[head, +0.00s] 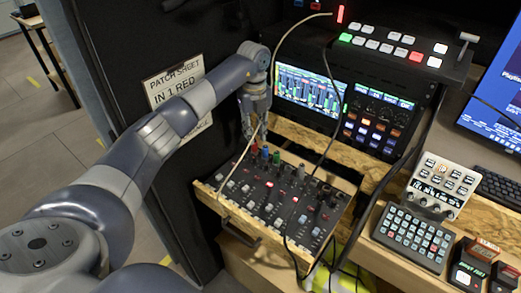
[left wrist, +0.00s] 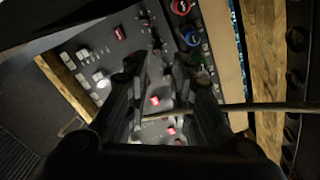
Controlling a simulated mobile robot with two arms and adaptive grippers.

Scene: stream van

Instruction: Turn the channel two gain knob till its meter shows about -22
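The mixer (head: 262,210) is a dark sloped panel with rows of knobs, pale buttons and lit red buttons. Red, blue and green round pieces (head: 265,153) stand at its back left edge; I cannot tell which small knob is the channel two gain. The meter screen (head: 310,92) shows several level bars, but its numbers are too small to read. My left gripper (head: 252,128) points down over the mixer's back left. In the left wrist view its fingers (left wrist: 160,78) are apart, with panel and lit red buttons visible between them. Contact with a knob is unclear. My right gripper is out of view.
A pale cable (head: 285,42) loops down near my left gripper, and a dark cable crosses the mixer. A patch sheet (head: 172,85) hangs behind my left arm. A switcher (head: 395,45), a button pad (head: 412,237) and a keyboard (head: 497,187) occupy the right side.

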